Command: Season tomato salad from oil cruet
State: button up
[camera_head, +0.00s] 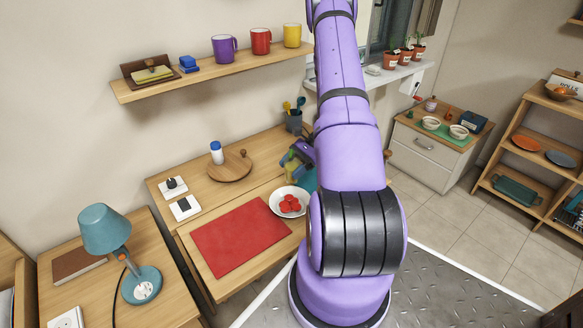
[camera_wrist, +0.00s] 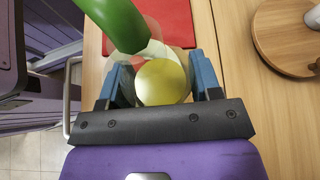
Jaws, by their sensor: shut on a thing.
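My gripper (camera_wrist: 157,68) is shut on the oil cruet (camera_wrist: 163,84), with its blue fingers on either side. The cruet shows a round yellow body, and a green cylindrical part extends to the upper left, close to the camera. In the head view my gripper is mostly hidden behind my arm, with a bit of green (camera_head: 290,159) beside it. The white bowl of tomato salad (camera_head: 275,200) stands at the right of the worktop with red pieces in it. The gripper is behind and above the bowl in that picture. The cruet's exact tilt is unclear.
A red mat (camera_head: 238,238) lies left of the bowl. A round wooden board (camera_head: 229,172), a white shaker with a blue cap (camera_head: 216,152) and a dark utensil pot (camera_head: 294,122) stand behind. A shelf with mugs (camera_head: 215,74) hangs above. A teal lamp (camera_head: 105,230) stands left.

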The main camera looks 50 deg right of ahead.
jog(key=shift+w+d+f+n+t+h, duration=0.3)
jog(key=shift+d+f+h, duration=0.2)
jog(key=shift+f+h, duration=0.25)
jog(key=shift+w+d+f+n+t+h, duration=0.25)
jog(key=shift+d+f+n+h, duration=0.2)
jog(key=shift+f+h, duration=0.25)
dwell(1.6)
jog(key=shift+w+d+f+n+t+h, duration=0.1)
jog(key=shift+w+d+n+t+h, duration=0.25)
jog(key=shift+h, duration=0.35)
jog(key=shift+w+d+f+n+t+h, duration=0.1)
jog(key=shift+w+d+n+t+h, duration=0.2)
jog(key=shift+h, duration=0.35)
jog(key=shift+d+f+n+t+h, duration=0.15)
jog(key=shift+d+n+t+h, duration=0.15)
jog(key=shift+h, duration=0.1)
jog(key=shift+f+n+t+h, duration=0.45)
jog(key=shift+n+t+h, duration=0.05)
jog(key=shift+h, duration=0.4)
jog(key=shift+f+n+t+h, duration=0.35)
jog(key=shift+n+t+h, duration=0.05)
jog(key=shift+h, duration=0.2)
jog(key=shift+r, duration=0.15)
dwell(0.5)
